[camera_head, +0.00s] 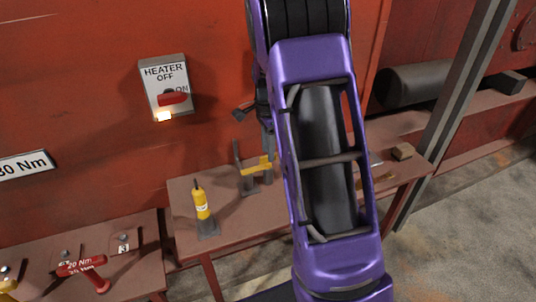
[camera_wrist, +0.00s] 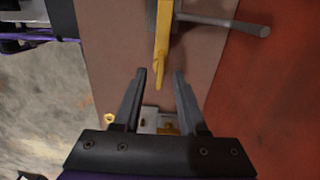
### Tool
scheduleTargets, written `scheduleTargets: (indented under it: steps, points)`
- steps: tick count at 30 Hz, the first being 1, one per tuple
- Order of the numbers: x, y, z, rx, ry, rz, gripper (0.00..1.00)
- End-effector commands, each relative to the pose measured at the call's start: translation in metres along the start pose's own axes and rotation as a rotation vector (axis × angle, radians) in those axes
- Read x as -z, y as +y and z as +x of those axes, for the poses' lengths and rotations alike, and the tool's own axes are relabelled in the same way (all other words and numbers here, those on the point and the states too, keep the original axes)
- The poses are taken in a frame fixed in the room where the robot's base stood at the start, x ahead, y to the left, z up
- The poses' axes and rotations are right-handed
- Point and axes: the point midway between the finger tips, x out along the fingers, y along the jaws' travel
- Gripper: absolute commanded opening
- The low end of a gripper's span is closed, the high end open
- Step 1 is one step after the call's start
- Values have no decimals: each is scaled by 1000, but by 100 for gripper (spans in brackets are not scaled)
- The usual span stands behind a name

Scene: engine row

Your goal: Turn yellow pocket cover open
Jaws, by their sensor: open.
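A narrow yellow piece (camera_wrist: 162,38), likely the yellow pocket cover, runs down from the top of the wrist view over the brown table. In the head view a yellow bar (camera_head: 256,166) sits on a dark grey stand (camera_head: 248,186) on the middle table. My gripper (camera_wrist: 160,74) is open, its two dark fingers apart. The lower end of the yellow piece shows between and just beyond the fingertips; I cannot tell its distance in depth. Nothing is between the fingers. A grey rod with a rounded end (camera_wrist: 264,31) lies right of the yellow piece.
A yellow bottle-like object (camera_head: 201,204) stands on the middle table (camera_head: 185,190). A heater switch (camera_head: 166,88) is on the red wall. A red-handled tool (camera_head: 82,265) is on the lower left table. My purple arm hides much of the table.

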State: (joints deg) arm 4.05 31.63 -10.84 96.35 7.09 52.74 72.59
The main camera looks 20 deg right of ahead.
Motion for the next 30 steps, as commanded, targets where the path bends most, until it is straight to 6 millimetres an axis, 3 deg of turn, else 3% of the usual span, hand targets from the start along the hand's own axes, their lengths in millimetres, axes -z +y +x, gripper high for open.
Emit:
scheduleTargets:
  steps: [5, 14, 21, 30]
  points:
    - [0, 0, 16, -1, 0, 0, 41]
    - [0, 0, 18, 1, 0, 0, 41]
    - [0, 0, 18, 1, 0, 0, 2]
    - [0, 0, 17, 1, 0, 0, 0]
